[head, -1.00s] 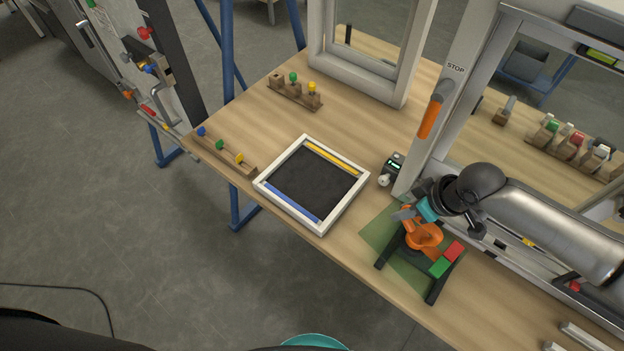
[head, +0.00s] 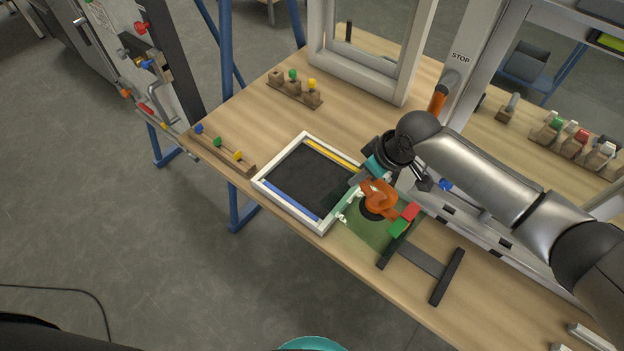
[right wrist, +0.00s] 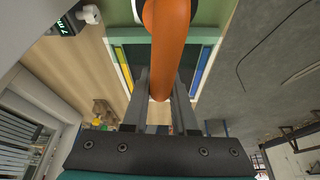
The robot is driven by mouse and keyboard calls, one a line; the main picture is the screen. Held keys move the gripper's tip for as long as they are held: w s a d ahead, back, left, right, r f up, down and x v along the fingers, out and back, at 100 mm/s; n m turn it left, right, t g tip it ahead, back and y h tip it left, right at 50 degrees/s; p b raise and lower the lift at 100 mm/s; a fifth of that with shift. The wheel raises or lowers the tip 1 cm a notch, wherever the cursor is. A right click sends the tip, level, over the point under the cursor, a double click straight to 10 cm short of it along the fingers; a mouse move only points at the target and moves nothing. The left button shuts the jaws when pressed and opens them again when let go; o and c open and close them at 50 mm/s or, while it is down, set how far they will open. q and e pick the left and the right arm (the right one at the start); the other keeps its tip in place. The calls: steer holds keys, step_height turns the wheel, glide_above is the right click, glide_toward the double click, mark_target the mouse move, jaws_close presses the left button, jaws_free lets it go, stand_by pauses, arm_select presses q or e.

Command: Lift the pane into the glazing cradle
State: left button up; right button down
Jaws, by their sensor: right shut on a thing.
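The pane (head: 367,229) is a green see-through sheet with an orange handle (head: 379,198) on a dark round base. A red block (head: 411,211) and a green block (head: 398,228) sit at its right side. My right gripper (head: 372,178) is shut on the handle, which also fills the top of the right wrist view (right wrist: 168,45). The glazing cradle (head: 279,213) is a white square frame with a dark inside and blue and yellow strips. The pane's left part overlaps the cradle's right rail; its height above it cannot be told. My left gripper is out of view.
A black H-shaped stand (head: 447,277) is empty to the right. Wooden racks with coloured knobs stand left (head: 222,151) and behind (head: 294,93). A white upright frame (head: 368,82) stands at the back. A post with a STOP label (head: 460,58) rises behind my arm.

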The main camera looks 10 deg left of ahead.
steer(key=w+a+n+b, duration=0.1)
steer(key=w+a+b, duration=1)
steer(key=a+b, duration=0.4)
steer(key=shift+a+b, duration=0.3)
steer(key=shift+b, duration=0.55)
steer(key=shift+r, duration=0.15)
steer(key=shift+s, duration=0.1)
steer(key=shift+s+a+g+p, duration=0.25)
steer(key=shift+g+p, duration=0.05)
steer(key=shift+p, duration=0.55)
steer(key=shift+s+p, duration=0.1)
steer(key=shift+p, duration=0.3)
steer(key=shift+f+b, duration=1.85)
steer(key=shift+f, duration=1.2)
stand_by(0.8)
